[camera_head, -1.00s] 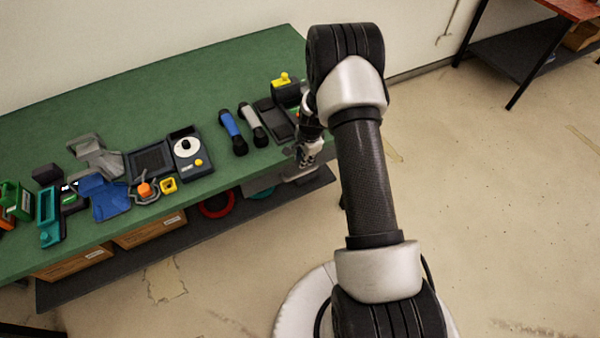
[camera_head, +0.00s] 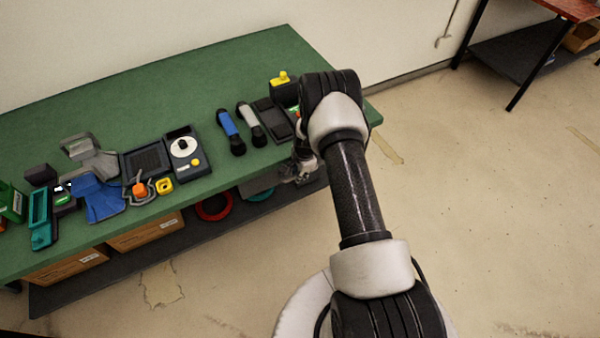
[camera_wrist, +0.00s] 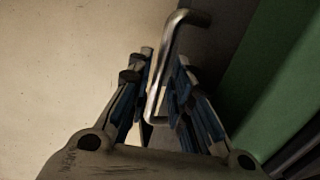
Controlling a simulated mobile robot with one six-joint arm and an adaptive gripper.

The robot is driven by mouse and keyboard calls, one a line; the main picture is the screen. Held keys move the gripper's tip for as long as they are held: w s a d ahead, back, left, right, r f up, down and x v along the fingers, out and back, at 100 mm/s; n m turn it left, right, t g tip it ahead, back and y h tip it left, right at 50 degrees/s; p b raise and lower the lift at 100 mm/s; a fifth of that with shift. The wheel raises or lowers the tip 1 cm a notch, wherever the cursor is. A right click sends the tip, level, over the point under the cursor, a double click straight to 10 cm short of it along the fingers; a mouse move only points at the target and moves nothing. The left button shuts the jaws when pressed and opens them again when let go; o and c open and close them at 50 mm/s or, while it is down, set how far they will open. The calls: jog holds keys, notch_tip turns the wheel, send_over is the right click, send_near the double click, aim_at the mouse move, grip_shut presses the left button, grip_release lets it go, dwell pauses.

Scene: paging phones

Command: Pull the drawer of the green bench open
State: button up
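The green bench (camera_head: 190,85) stands along the wall in the head view, and its green edge (camera_wrist: 275,75) fills the right of the wrist view. Under its right end, a grey drawer (camera_head: 258,182) is partly hidden by my arm. In the wrist view, a bent metal bar handle (camera_wrist: 157,95) stands out from a dark grey front (camera_wrist: 218,40). My gripper (camera_wrist: 165,62) is open, with one finger on each side of the handle and narrow gaps showing. In the head view, my gripper (camera_head: 303,168) is at the bench's front edge, mostly hidden by my arm.
Blue (camera_head: 231,132) and grey (camera_head: 251,125) handsets, a dial unit (camera_head: 186,154) and other phone parts lie on the bench top. Cardboard boxes (camera_head: 145,232) and a red ring (camera_head: 213,206) sit on the lower shelf. The floor (camera_head: 480,210) in front is clear.

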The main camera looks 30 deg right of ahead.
jog(key=shift+c, duration=0.6)
grip_shut()
